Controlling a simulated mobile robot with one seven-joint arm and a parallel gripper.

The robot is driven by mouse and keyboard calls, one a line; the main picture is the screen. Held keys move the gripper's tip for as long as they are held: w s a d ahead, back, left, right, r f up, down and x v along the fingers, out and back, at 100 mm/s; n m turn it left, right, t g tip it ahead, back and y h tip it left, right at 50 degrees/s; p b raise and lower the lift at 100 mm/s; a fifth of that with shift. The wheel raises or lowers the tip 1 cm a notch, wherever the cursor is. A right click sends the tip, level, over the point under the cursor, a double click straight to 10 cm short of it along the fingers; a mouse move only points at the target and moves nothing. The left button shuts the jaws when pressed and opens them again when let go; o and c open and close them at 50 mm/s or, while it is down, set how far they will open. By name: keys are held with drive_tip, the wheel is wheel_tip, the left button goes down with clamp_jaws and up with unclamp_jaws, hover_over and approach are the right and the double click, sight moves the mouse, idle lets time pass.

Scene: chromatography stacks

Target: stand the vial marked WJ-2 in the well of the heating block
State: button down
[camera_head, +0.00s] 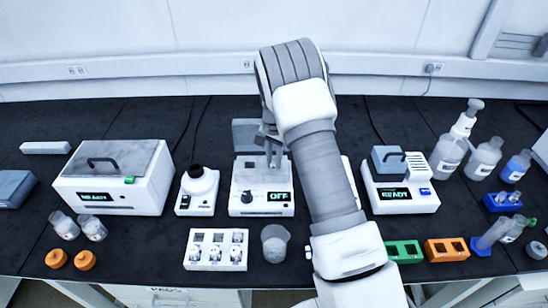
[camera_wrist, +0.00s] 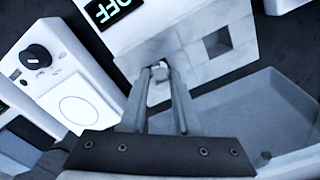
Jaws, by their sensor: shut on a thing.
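The heating block (camera_head: 262,203) is the white unit with a knob and an OFF display, at the centre of the bench. In the wrist view its grey top (camera_wrist: 195,30) shows an empty square well (camera_wrist: 217,42). My gripper (camera_head: 272,158) points down over this block. In the wrist view my gripper (camera_wrist: 161,72) is shut on a small pale vial (camera_wrist: 158,88), mostly hidden between the fingers. Its mark cannot be read. The vial is at the block's top beside the open square well; I cannot tell whether its foot is inside a well.
The block's raised lid (camera_wrist: 240,110) stands behind my gripper. A white knobbed unit (camera_wrist: 60,85) is close beside the block. A white rack (camera_head: 216,265) and a beaker (camera_head: 275,243) stand in front. A READY unit (camera_head: 400,190) is at right, a larger box (camera_head: 115,180) at left.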

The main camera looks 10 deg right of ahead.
drive_tip(key=shift+c, duration=0.8)
unclamp_jaws()
drive_tip(key=shift+r, duration=0.1)
drive_tip(key=shift+r+p, duration=1.95)
drive_tip(key=shift+r, duration=1.5)
